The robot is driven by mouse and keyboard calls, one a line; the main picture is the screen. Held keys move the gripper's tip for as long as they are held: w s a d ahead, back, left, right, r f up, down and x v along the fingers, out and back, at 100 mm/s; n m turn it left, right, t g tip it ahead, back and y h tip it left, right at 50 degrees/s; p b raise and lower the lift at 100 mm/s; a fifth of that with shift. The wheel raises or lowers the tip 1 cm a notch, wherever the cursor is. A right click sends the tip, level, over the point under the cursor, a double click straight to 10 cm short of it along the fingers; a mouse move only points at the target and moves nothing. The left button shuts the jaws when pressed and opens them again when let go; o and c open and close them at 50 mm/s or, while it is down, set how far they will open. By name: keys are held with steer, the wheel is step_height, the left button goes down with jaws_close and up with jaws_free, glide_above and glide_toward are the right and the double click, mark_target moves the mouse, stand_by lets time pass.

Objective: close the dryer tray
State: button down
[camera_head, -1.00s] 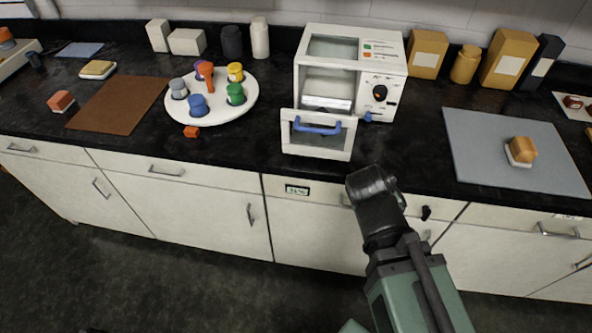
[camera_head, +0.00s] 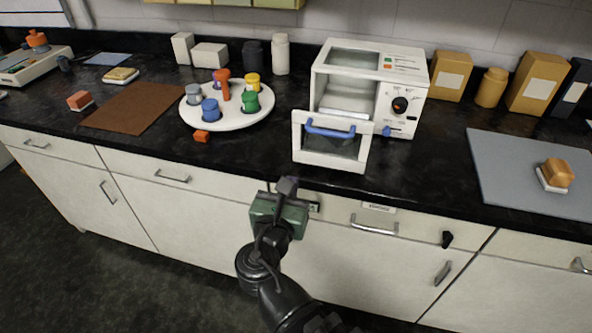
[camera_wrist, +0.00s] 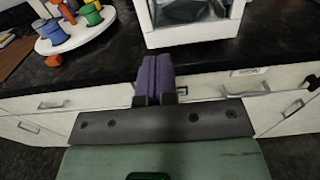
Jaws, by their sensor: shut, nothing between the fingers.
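The dryer (camera_head: 352,62) is a white box on the black counter, with a dark knob on its right face. Its tray (camera_head: 333,150) stands pulled out at the front, with a white-framed front and a blue bar handle (camera_head: 338,131). The tray front's lower part also shows at the top of the wrist view (camera_wrist: 195,34). My gripper (camera_head: 287,186) is in front of the counter edge, below and slightly left of the tray, apart from it. Its purple fingers (camera_wrist: 155,72) are shut together with nothing between them.
A white round carousel (camera_head: 228,118) with several coloured-lid jars stands left of the dryer. A small orange block (camera_head: 201,136) lies in front of it. A grey mat (camera_head: 500,165) with a bread-like item is at right. White drawers (camera_head: 190,185) line the front below the counter.

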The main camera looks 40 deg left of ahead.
mark_target(309, 141)
steer(key=x, duration=1.2)
steer(key=shift+w, duration=0.3)
steer(key=shift+w+a, duration=0.1)
steer(key=shift+a, duration=0.05)
